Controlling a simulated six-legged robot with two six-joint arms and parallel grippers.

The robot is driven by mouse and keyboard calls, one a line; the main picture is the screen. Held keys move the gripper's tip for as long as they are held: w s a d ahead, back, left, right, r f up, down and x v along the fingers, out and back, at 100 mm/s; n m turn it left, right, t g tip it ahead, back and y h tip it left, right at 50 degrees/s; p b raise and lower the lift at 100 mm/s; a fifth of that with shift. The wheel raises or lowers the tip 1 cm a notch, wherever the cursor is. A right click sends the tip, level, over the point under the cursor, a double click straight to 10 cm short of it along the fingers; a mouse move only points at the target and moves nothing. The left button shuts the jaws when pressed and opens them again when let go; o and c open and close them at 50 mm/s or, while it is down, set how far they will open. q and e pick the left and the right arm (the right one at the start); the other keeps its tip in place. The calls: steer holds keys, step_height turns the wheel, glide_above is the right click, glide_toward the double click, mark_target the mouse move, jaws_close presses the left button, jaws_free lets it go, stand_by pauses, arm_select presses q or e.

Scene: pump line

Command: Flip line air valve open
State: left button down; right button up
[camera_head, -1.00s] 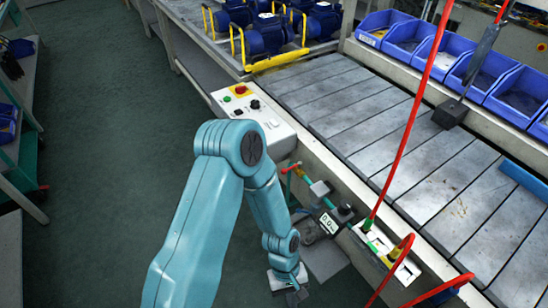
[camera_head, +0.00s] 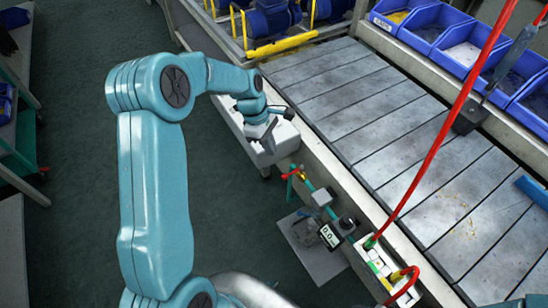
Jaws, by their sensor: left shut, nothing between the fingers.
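The line air valve has a red handle (camera_head: 290,174) and a brass-coloured body, on the teal pipe (camera_head: 309,186) along the side of the conveyor. The handle sits at an angle across the pipe line. A small display (camera_head: 328,236) lower on the line appears to read 0.0. My left gripper (camera_head: 270,130) is shut and empty. It is over the white control box, up and left of the red handle and apart from it. The box's buttons are mostly hidden behind it. My right gripper is not in view.
The control box (camera_head: 265,152) is fixed to the conveyor's side. The slatted conveyor (camera_head: 400,135) lies to the right, with blue bins (camera_head: 461,49) behind it. A red hose (camera_head: 455,120) hangs to a white manifold (camera_head: 377,262). The dark green floor at left is open.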

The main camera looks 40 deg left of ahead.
mark_target(293, 173)
arm_select(q)
steer(key=shift+s+a+r, duration=0.2)
steer(key=shift+a+r, duration=0.15)
steer(key=shift+a, duration=0.05)
steer(key=shift+s+f, duration=0.1)
steer(key=p+x, duration=0.1)
steer(key=x, duration=0.9)
